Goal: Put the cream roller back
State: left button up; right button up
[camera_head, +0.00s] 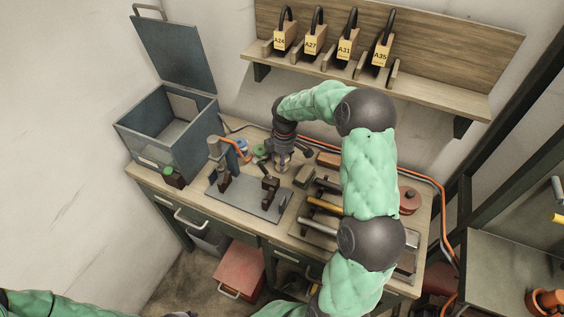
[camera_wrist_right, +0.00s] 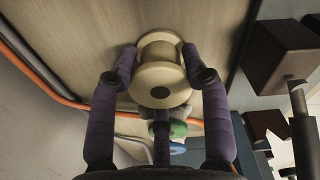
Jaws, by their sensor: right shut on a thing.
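The cream roller (camera_wrist_right: 161,72) is a pale spool with a dark hole in its end, seen in the right wrist view between my right gripper's two purple fingers (camera_wrist_right: 162,65). The fingers press on it from both sides, and the wooden bench top shows behind it. In the head view my right gripper (camera_head: 283,160) points down over the back of the bench, behind the grey plate. There the roller is small and mostly hidden by the gripper, so I cannot tell whether it touches the bench. My left gripper is out of view.
A grey plate (camera_head: 246,200) with dark posts lies in front of the gripper. Green spools (camera_head: 259,151) are to its left. An open grey bin (camera_head: 160,128) stands at the bench's left end. Tools with handles (camera_head: 326,206) lie to the right. An orange cable (camera_head: 420,180) runs along the back.

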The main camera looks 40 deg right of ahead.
jog(key=shift+r, duration=0.15)
jog(key=shift+f, duration=0.2)
jog(key=o, duration=1.3)
jog(key=shift+c, duration=0.2)
notch_tip(320, 180, up, 12)
jog(key=p, duration=0.4)
jog(key=shift+s+d+r, duration=0.15)
jog(key=shift+s+r, duration=0.05)
jog(key=shift+s, duration=0.15)
